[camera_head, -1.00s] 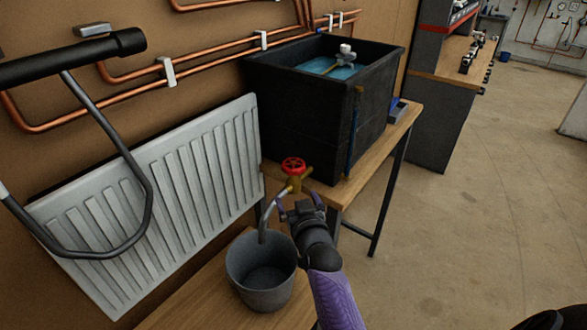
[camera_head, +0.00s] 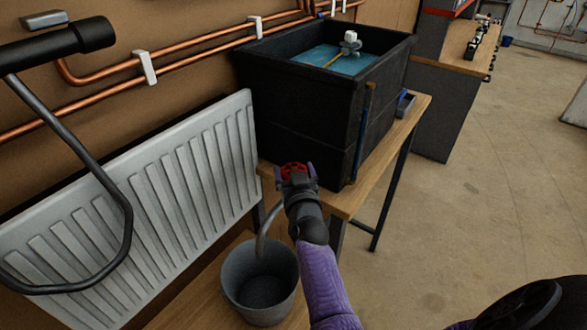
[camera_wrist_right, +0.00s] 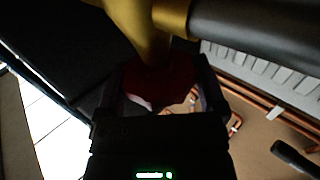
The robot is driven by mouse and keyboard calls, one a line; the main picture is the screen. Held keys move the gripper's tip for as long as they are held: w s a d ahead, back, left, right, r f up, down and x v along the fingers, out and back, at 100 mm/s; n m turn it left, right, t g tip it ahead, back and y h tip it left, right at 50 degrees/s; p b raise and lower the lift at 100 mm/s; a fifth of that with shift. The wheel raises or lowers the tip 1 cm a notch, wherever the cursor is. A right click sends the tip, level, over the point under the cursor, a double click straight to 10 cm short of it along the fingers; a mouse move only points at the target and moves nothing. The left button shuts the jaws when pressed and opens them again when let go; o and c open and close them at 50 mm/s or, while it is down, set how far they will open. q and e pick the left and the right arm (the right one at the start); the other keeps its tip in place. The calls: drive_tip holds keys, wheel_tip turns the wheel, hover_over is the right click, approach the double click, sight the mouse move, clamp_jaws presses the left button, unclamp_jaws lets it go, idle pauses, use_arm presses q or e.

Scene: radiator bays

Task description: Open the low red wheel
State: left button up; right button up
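The red wheel (camera_head: 293,170) sits low at the front corner of the wooden bench, above the grey bucket. My right gripper (camera_head: 295,169) is at the wheel, with one finger on each side of it. In the right wrist view the dark red wheel (camera_wrist_right: 158,84) fills most of the space between the fingers, with the brass valve body (camera_wrist_right: 148,28) beyond it. That view is too dark to show whether the fingers press on the rim. The valve body is hidden behind my gripper in the head view. My left gripper is out of view.
A grey bucket (camera_head: 261,281) stands below, with a grey spout pipe (camera_head: 266,232) over it. A black water tank (camera_head: 302,115) stands on the bench (camera_head: 350,202) close behind the wheel. A white radiator (camera_head: 160,190) is on the left. Open floor (camera_head: 470,220) lies to the right.

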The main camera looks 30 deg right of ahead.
drive_tip(key=shift+w, duration=0.1)
drive_tip(key=c, duration=0.7)
drive_tip(key=shift+f, duration=0.1)
drive_tip(key=shift+c, duration=0.2)
drive_tip(key=shift+d, duration=0.1)
